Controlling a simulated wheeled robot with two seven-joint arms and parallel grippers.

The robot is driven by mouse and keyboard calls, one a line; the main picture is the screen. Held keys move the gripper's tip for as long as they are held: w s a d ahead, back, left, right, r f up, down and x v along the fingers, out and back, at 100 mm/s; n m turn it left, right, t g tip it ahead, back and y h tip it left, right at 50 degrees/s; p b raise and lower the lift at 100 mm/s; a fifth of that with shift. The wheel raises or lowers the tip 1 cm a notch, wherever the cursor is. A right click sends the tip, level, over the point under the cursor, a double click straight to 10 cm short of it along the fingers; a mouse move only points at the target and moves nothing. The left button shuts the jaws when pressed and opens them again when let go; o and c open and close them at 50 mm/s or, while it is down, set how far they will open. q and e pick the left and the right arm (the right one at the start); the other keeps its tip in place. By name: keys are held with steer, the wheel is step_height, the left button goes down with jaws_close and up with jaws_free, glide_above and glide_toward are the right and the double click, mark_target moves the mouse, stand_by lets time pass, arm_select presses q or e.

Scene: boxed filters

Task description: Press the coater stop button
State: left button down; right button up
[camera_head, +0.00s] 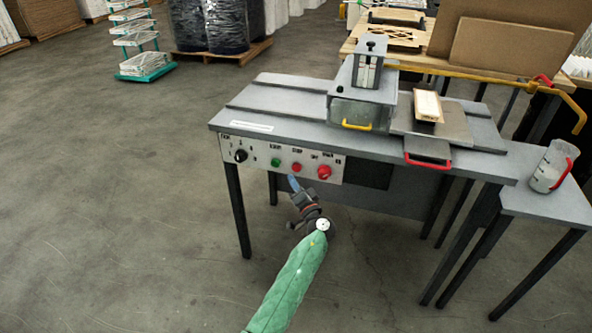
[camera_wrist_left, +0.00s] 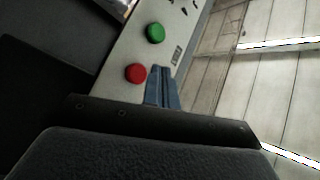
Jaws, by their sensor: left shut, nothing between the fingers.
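The coater's control panel (camera_head: 258,160) is on the front of a grey table. It carries a black knob (camera_head: 240,156), a green button (camera_head: 276,162), a small red button (camera_head: 297,167) and a larger red button (camera_head: 323,172). The labels are too small to read surely. My left gripper (camera_head: 293,181) is shut and empty, its blue fingertips just below the small red button. In the left wrist view the blue fingers (camera_wrist_left: 162,88) are together beside a red button (camera_wrist_left: 135,73), with a green button (camera_wrist_left: 155,33) beyond. Contact cannot be told. My right gripper is not in view.
The coater (camera_head: 362,95) has a yellow handle and stands on the grey table (camera_head: 270,97). A tray with a red handle (camera_head: 428,163) juts out at the front. A jug (camera_head: 551,165) stands on a side table.

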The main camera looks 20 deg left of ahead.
arm_select(q)
steer(key=shift+s, duration=1.4)
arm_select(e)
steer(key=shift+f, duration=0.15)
arm_select(q)
steer(key=shift+a, duration=0.1)
